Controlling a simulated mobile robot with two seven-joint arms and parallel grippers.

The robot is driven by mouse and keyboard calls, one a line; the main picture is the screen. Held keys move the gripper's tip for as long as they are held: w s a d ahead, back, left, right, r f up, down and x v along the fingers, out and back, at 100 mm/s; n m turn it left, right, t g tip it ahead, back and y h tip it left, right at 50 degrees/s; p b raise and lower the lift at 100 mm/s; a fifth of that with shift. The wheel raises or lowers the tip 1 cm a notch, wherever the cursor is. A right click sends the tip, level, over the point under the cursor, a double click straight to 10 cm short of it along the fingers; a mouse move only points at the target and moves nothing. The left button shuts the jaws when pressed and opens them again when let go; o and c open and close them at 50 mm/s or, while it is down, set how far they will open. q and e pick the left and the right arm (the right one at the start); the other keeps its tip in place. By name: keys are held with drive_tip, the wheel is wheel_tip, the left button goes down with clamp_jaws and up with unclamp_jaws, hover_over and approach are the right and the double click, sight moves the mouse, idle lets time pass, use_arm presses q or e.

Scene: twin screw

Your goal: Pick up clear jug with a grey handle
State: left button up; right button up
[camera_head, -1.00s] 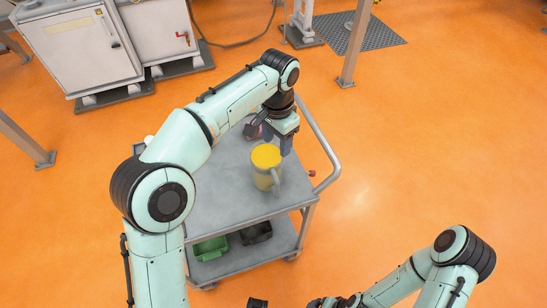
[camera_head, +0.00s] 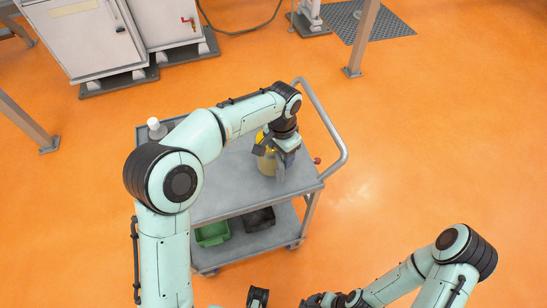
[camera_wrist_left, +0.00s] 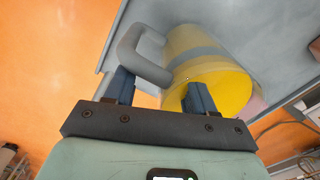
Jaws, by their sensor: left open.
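The jug (camera_head: 267,166) looks yellow inside clear walls and stands on the trolley's top shelf, partly hidden by my left gripper (camera_head: 273,159) in the head view. In the left wrist view the jug (camera_wrist_left: 222,72) lies just beyond the fingers, with its grey handle (camera_wrist_left: 136,45) toward the left. My left gripper (camera_wrist_left: 160,93) is open. One finger overlaps the handle's outer side and the other overlaps the jug's rim; the near end of the handle appears between them. Contact cannot be told. My right arm is at the lower right; its fingers are not clearly visible.
The grey trolley (camera_head: 222,188) has a raised push handle (camera_head: 330,125) on the right. A white bottle (camera_head: 154,127) stands at its far left corner. A green bin (camera_head: 212,234) and a black bin (camera_head: 260,219) are on the lower shelf. Grey cabinets (camera_head: 85,40) stand behind on orange floor.

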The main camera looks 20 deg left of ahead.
use_arm(q)
drive_tip(key=shift+f, duration=0.1)
drive_tip(key=shift+c, duration=0.3)
clamp_jaws()
idle(1.0)
drive_tip(key=shift+d, duration=0.1)
